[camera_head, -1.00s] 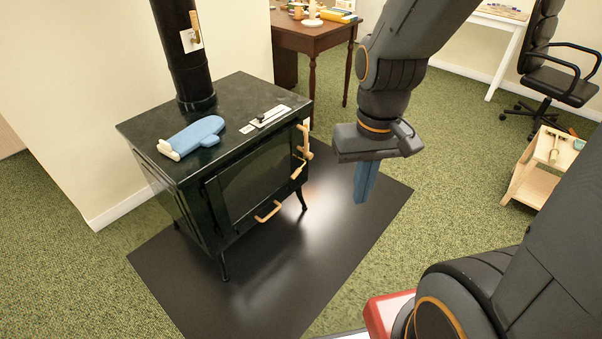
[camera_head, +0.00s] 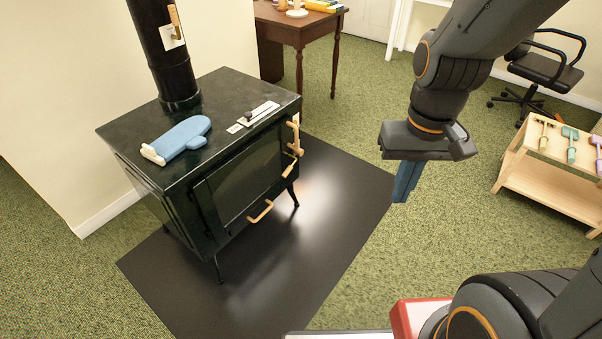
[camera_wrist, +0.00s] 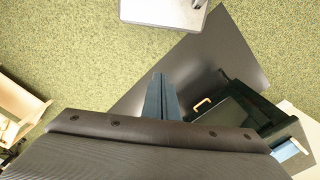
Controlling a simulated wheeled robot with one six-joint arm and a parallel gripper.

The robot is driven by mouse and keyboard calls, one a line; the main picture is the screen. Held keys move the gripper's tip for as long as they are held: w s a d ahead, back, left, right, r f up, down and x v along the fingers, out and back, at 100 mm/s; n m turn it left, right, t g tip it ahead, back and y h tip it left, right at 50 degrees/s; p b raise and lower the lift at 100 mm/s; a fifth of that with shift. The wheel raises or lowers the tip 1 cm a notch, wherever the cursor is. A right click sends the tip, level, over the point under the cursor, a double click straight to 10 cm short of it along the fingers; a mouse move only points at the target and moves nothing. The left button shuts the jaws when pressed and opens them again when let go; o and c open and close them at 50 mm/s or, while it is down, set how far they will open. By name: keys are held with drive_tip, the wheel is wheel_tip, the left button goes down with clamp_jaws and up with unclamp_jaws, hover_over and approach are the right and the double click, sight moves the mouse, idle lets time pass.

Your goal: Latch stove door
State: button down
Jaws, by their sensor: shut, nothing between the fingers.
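The black stove (camera_head: 185,175) stands on a dark floor mat, with its glass door (camera_head: 240,183) facing right and toward me. The door looks closed or nearly so; I cannot tell if it is latched. A wooden latch handle (camera_head: 295,138) is at the door's upper right edge, with another wooden piece (camera_head: 289,167) just below it. A wooden loop handle (camera_head: 260,211) is low on the front. My gripper (camera_head: 404,190) is shut and empty, pointing down well to the right of the stove. Its blue fingers (camera_wrist: 160,98) show in the wrist view, apart from the stove.
A blue oven mitt (camera_head: 180,138) and a slider plate (camera_head: 257,113) are on the stove top. A brown table (camera_head: 300,22) stands behind. A low wooden rack with tools (camera_head: 545,185) and an office chair (camera_head: 545,65) are at right. Carpet between stove and rack is clear.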

drive_tip(key=w+f+n+t+b, duration=0.5)
drive_tip(key=w+f+t+b, duration=0.2)
drive_tip(key=w+f+b, duration=1.45)
drive_tip(key=w+a+f+n+t+y+b, duration=0.3)
drive_tip(key=w+a+f+n+y+b, duration=0.5)
drive_tip(key=w+a+f+y+b, duration=0.3)
drive_tip(key=w+a+f+b, duration=0.3)
drive_tip(key=f+b, duration=0.1)
drive_tip(key=b, duration=0.1)
drive_tip(key=shift+n+t+y, duration=0.4)
drive_tip(key=shift+w+f, duration=0.1)
drive_tip(key=f+b+x, duration=0.1)
drive_tip(key=b+x, duration=0.2)
drive_tip(key=x, duration=0.3)
drive_tip(key=d+f+b+x, duration=0.1)
drive_tip(key=b+x, duration=0.2)
drive_tip(key=x, duration=0.3)
drive_tip(key=shift+w+a+f, duration=0.25)
drive_tip(key=shift+w+f, duration=0.15)
drive_tip(key=shift+f, duration=0.05)
